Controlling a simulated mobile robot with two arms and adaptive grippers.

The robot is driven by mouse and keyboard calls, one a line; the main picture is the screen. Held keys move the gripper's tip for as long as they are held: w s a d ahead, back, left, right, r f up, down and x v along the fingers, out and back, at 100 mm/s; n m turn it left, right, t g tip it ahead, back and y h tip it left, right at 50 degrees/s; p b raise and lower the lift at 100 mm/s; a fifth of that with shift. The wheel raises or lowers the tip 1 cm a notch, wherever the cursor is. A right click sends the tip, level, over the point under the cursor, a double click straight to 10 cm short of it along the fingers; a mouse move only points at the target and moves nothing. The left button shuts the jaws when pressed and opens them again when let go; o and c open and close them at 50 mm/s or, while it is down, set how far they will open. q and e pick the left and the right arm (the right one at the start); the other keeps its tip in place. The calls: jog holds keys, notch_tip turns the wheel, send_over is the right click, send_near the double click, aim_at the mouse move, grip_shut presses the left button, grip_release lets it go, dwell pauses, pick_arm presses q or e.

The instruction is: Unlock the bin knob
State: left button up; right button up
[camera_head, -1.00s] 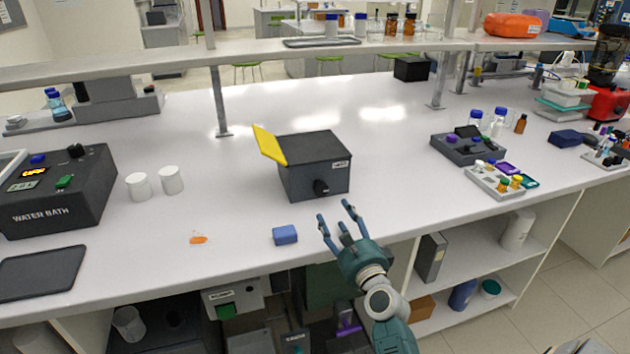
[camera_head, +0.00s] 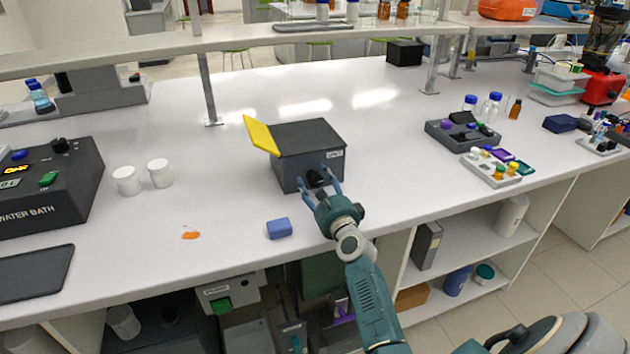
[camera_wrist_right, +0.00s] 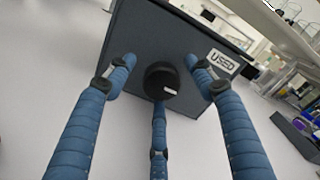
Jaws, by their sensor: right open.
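The dark grey bin (camera_head: 308,146) stands on the white bench, with a yellow flap (camera_head: 261,134) raised at its left side. Its black round knob (camera_wrist_right: 161,80) is on the front face, left of a "USED" label (camera_wrist_right: 223,61) in the right wrist view. My right gripper (camera_head: 319,183) is open in front of the knob. In the right wrist view its blue fingers (camera_wrist_right: 157,75) spread around the knob: one left, one right, one below. I cannot tell whether any finger touches it. A white mark shows on the knob's face. My left gripper is not in view.
A blue block (camera_head: 279,229) lies on the bench near the front edge, left of my right arm. Two white cups (camera_head: 127,181) stand beside the water bath (camera_head: 48,185).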

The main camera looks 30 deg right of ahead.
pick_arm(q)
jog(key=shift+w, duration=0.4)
pick_arm(e)
jog(key=shift+w+d, duration=0.1)
jog(key=shift+w, duration=0.3)
jog(key=shift+c, duration=0.5)
jog(key=c, duration=1)
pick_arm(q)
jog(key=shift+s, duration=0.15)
pick_arm(e)
jog(key=shift+c, duration=0.2)
